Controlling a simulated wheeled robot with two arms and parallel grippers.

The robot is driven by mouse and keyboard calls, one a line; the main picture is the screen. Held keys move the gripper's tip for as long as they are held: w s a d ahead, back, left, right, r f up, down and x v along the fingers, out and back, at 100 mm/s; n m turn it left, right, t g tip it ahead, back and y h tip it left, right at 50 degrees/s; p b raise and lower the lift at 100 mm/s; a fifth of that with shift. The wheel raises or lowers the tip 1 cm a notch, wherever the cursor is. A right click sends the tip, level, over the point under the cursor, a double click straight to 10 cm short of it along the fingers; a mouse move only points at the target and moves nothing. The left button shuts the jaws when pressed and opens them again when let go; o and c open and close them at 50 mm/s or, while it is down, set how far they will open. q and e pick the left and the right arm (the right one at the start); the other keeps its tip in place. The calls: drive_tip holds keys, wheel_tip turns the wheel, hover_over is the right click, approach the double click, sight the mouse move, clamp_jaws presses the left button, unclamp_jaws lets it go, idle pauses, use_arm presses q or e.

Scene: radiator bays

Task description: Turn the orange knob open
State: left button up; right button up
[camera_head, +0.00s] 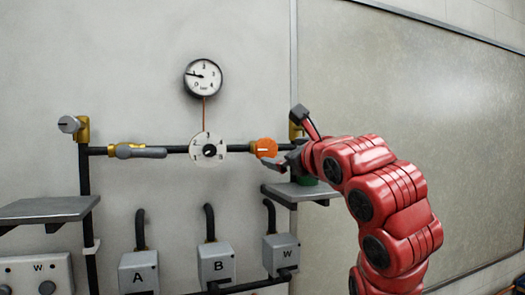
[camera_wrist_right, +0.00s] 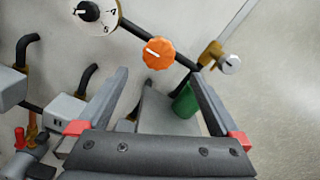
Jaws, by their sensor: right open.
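The orange knob (camera_head: 265,148) sits on the dark horizontal pipe, right of the numbered dial, with a brass fitting at its left. A short white mark shows on its face. In the right wrist view the orange knob (camera_wrist_right: 160,56) lies just beyond the fingertips, roughly centred between them. My right gripper (camera_head: 284,138) is open and empty, close to the knob at its right side; its fingers (camera_wrist_right: 159,76) spread wide in the right wrist view. I see no contact with the knob. My left gripper is out of view.
A numbered white dial (camera_head: 208,149) is left of the knob, with a pressure gauge (camera_head: 203,77) above. A lever valve (camera_head: 138,152) is further left. A green cup (camera_wrist_right: 186,102) stands on a grey shelf (camera_wrist_right: 148,116) below the knob. Boxes A, B, W hang lower.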

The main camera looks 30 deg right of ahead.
sight(268, 148)
drive_tip(key=p+x, duration=0.4)
drive_tip(key=x, duration=0.9)
drive_tip(key=shift+w+r+p, duration=0.15)
drive_tip(key=shift+p, duration=0.15)
drive_tip(key=shift+w+d+f, duration=0.1)
drive_tip(key=shift+w+f, duration=0.15)
drive_tip(key=shift+w, duration=0.5)
drive_tip(key=shift+s, duration=0.1)
drive_tip(key=shift+s, duration=0.1)
drive_tip(key=shift+c, duration=1)
drive_tip(key=c, duration=1.1)
